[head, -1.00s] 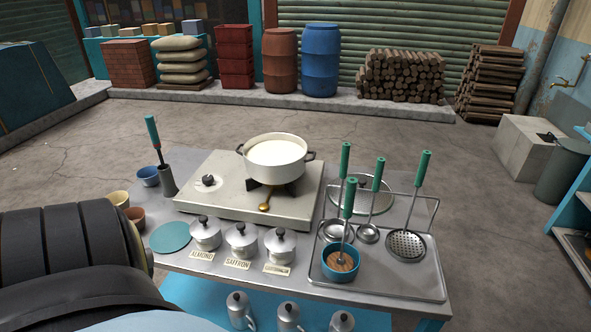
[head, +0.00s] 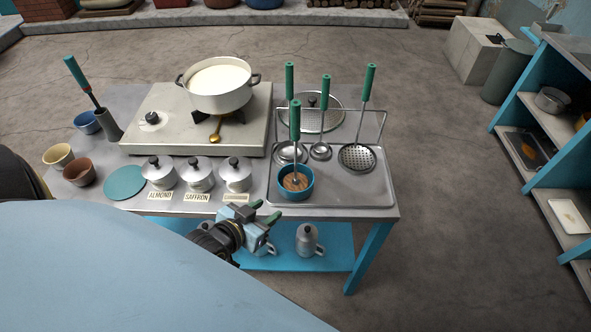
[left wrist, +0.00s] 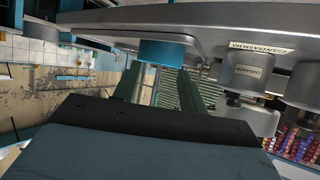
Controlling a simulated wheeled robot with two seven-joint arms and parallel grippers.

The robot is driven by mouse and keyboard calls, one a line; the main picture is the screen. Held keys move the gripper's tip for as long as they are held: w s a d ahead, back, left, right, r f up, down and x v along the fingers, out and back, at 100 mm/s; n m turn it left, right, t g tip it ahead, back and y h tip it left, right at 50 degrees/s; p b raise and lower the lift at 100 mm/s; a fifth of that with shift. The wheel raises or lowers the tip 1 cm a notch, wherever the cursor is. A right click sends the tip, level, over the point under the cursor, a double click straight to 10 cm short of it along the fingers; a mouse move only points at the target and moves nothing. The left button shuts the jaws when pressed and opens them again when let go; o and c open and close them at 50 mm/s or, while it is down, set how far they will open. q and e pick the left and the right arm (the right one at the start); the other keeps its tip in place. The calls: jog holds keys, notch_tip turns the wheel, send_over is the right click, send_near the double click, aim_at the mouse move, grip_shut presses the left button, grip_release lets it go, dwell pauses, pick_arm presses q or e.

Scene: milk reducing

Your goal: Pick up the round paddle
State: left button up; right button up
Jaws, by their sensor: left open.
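Several green-handled utensils stand at the right of the table. One has a flat, round, perforated head (head: 357,157); another stands in a small blue bowl (head: 307,187), its lower end at something brown and round. I cannot tell for sure which is the round paddle. A ladle (head: 289,153) and a smaller ladle (head: 320,151) hang between them. My left gripper (head: 271,210) is open and empty at the table's front edge, below and left of the blue bowl. In the left wrist view its fingers (left wrist: 160,88) stand apart with a blue object, probably the bowl, beyond them.
Lidded canisters (head: 197,175) stand left of the blue bowl. A pot of white liquid (head: 218,84) sits on the stove (head: 150,132). A steel tray (head: 340,191) and wire rack (head: 381,130) surround the utensils. Metal jugs (head: 307,240) stand on the blue lower shelf. Open floor lies right of the table.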

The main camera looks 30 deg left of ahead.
aim_at(293, 120)
pick_arm(q)
notch_tip(293, 120, up, 18)
jog(key=w+a+t, duration=0.1)
jog(key=t, duration=0.4)
jog(key=shift+w+d+r+p, duration=0.1)
jog(key=shift+w+p, duration=0.15)
jog(key=shift+w, duration=2)
jog(key=shift+w+d+r+p, duration=0.15)
jog(key=shift+w+p, duration=0.15)
jog(key=shift+w, duration=1.95)
jog(key=shift+w+d+r+p, duration=0.1)
jog(key=shift+w+p, duration=0.15)
jog(key=shift+w, duration=2)
grip_shut()
